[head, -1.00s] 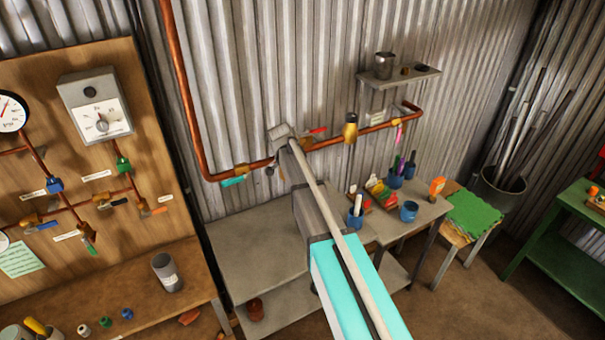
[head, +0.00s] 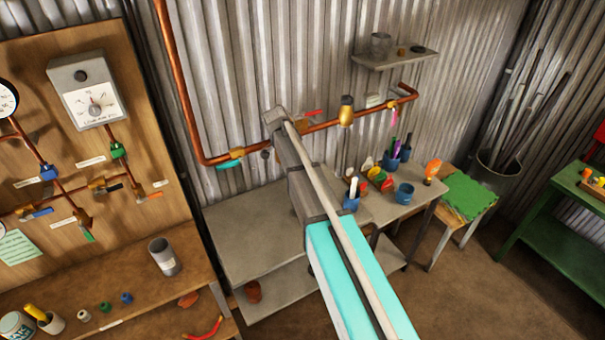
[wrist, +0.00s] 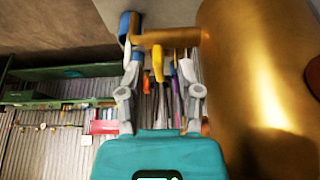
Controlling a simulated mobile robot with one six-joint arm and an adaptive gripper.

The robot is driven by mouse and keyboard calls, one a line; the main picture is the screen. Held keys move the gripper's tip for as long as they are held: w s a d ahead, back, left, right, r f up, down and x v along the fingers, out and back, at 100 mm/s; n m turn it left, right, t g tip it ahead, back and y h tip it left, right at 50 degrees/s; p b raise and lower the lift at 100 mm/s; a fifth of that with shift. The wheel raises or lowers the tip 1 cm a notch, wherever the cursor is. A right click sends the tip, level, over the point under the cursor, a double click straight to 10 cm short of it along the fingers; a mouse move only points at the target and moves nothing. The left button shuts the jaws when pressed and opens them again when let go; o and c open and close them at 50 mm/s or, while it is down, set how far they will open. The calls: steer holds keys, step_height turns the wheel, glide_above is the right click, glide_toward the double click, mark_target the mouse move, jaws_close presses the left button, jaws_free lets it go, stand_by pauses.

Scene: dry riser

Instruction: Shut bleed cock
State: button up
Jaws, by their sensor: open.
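In the wrist view a small brass stub (wrist: 168,37) sticks out to the left from a large brass body (wrist: 262,75). A blue piece, like a lever or cap (wrist: 128,27), sits at the stub's left end. This looks like the bleed cock, though no label shows. My gripper (wrist: 160,62) is open and empty, its two grey fingertips just below the stub in the picture, the left one close to the blue piece. I cannot tell whether they touch. In the head view my arm hides the gripper and part of the copper pipe (head: 192,105).
The pipe carries a teal lever (head: 229,164), a red lever (head: 312,113) and an upright brass fitting (head: 346,110). A grey bench (head: 235,232) stands below, with cups and markers at its right. A valve board (head: 60,150) is at left. A small shelf (head: 395,58) is above.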

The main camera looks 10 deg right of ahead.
steer(key=shift+n, duration=0.3)
steer(key=n+t, duration=0.1)
steer(key=n, duration=0.2)
steer(key=shift+s+n+t+y, duration=0.1)
steer(key=shift+n+t+y, duration=0.2)
steer(key=shift+y, duration=0.1)
steer(key=n+t+y, duration=0.1)
steer(key=n, duration=0.3)
steer(key=shift+d+n, duration=0.1)
steer(key=shift+n, duration=0.3)
steer(key=shift+n+t+y, duration=0.4)
steer(key=shift+n+y, duration=0.6)
steer(key=shift+n, duration=1.2)
steer(key=shift+d+n+y, duration=0.15)
steer(key=shift+n+y, duration=0.75)
steer(key=shift+n, duration=1.5)
steer(key=p+v, duration=1.3)
steer(key=v, duration=0.1)
steer(key=s+f+m+g+b, duration=0.1)
steer(key=s+f+g+b, duration=0.1)
steer(key=s+f+b, duration=0.9)
steer(key=s+a+f+m+g+h+b, duration=0.1)
steer(key=s+f+m+g+b, duration=0.1)
steer(key=s+f+b, duration=0.9)
steer(key=shift+a+f+b, duration=0.2)
steer(key=shift+f+b, duration=1.6)
steer(key=shift+f, duration=0.6)
